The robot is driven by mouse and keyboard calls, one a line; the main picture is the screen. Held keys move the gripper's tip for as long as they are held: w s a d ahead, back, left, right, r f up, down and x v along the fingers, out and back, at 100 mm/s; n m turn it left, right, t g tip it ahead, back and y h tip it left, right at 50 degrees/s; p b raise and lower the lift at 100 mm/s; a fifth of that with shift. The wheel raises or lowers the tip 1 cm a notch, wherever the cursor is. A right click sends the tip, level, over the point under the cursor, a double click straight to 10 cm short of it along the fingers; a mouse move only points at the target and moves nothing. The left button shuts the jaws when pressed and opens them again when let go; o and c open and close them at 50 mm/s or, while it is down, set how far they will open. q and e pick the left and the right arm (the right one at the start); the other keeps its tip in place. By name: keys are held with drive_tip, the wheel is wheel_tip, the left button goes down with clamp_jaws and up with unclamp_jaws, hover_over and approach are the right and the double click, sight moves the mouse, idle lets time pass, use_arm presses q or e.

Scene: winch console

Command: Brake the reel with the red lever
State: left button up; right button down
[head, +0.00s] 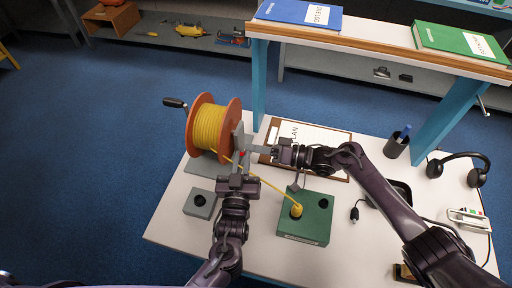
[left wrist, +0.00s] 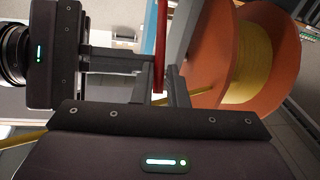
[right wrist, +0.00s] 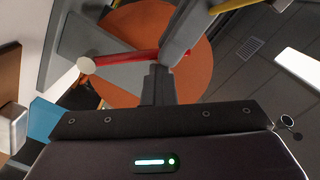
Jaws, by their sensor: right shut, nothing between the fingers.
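The red lever is mostly hidden in the head view, where only a small red spot (head: 243,153) shows beside the reel (head: 209,128) with orange flanges and yellow line. In the left wrist view the lever (left wrist: 160,45) reaches down between the fingers of my left gripper (left wrist: 160,88), which stand apart with a gap. In the right wrist view the lever (right wrist: 125,58) runs sideways to a pale round end, just beyond the fingertips of my right gripper (right wrist: 157,75). My right gripper is shut and empty, close beside the lever; I cannot tell whether it touches.
A green box (head: 305,222) with a yellow plug in it and a small grey box (head: 199,203) stand in front. A clipboard (head: 335,138) lies behind my right gripper. A pen cup (head: 396,145), headphones (head: 460,166) and a raised shelf are to the right and back.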

use_arm(q)
drive_tip(key=s+d+f+g+h, duration=0.1)
drive_tip(key=s+d+h, duration=0.1)
drive_tip(key=s, duration=0.3)
drive_tip(key=s+d+f+m+g+h, duration=0.1)
drive_tip(key=s+d+h, duration=0.1)
drive_tip(key=s, duration=0.4)
drive_tip(key=s+d+f+h, duration=0.1)
drive_tip(key=s+h, duration=0.2)
drive_tip(key=s, duration=0.2)
drive_tip(key=shift+s+d+f+m+g, duration=0.3)
drive_tip(key=shift+d+f+g, duration=0.1)
drive_tip(key=s+d+f+g+h, duration=0.1)
drive_tip(key=s+f+g+h, duration=0.25)
drive_tip(key=s, duration=0.45)
drive_tip(key=s+d+f+g+h, duration=0.1)
drive_tip(key=s+f+g+h, duration=0.2)
drive_tip(key=s, duration=0.4)
drive_tip(key=w+a+f+m+g+y, duration=0.15)
drive_tip(key=a+f+y, duration=0.35)
drive_tip(key=a+f, duration=0.55)
drive_tip(key=w+a+f+g+y, duration=0.2)
drive_tip(key=a+f+y, duration=0.4)
drive_tip(key=f, duration=0.8)
drive_tip(key=s+a+f+g+y, duration=0.3)
drive_tip(key=s+a+f+g, duration=0.2)
drive_tip(key=s+f, duration=0.5)
drive_tip(key=shift+s+a+f, duration=0.25)
drive_tip(key=shift+s+a, duration=0.15)
drive_tip(key=shift+a, duration=0.8)
